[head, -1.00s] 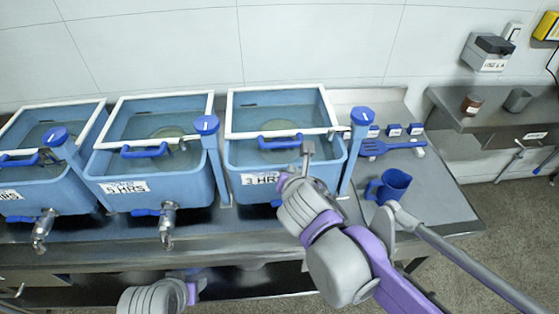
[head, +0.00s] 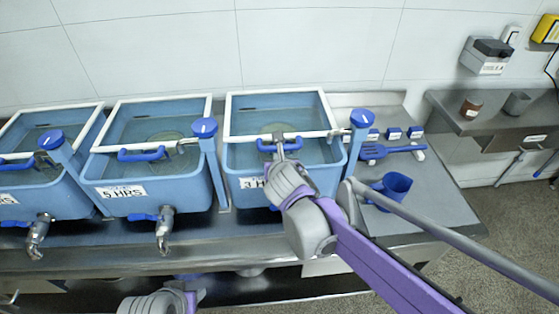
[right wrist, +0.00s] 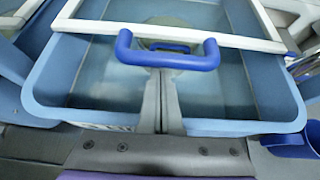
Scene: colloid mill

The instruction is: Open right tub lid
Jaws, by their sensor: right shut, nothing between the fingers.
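A blue bracket-shaped handle (head: 262,147) stands out from the lid's front bar; in the right wrist view the handle (right wrist: 168,56) spans the upper middle. My right gripper (head: 280,146) is at the handle. In the right wrist view its fingers (right wrist: 160,80) are together, with tips at or just under the handle's bar and nothing between them. Contact cannot be told. Only a grey and purple part of my left arm shows at the bottom.
Two similar tubs (head: 128,190) stand to the left, with metal taps in front. A blue-capped post (head: 361,118) rises at the right tub's right side. A blue jug (head: 393,188) and a blue slotted tool (head: 388,150) are on the counter at right.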

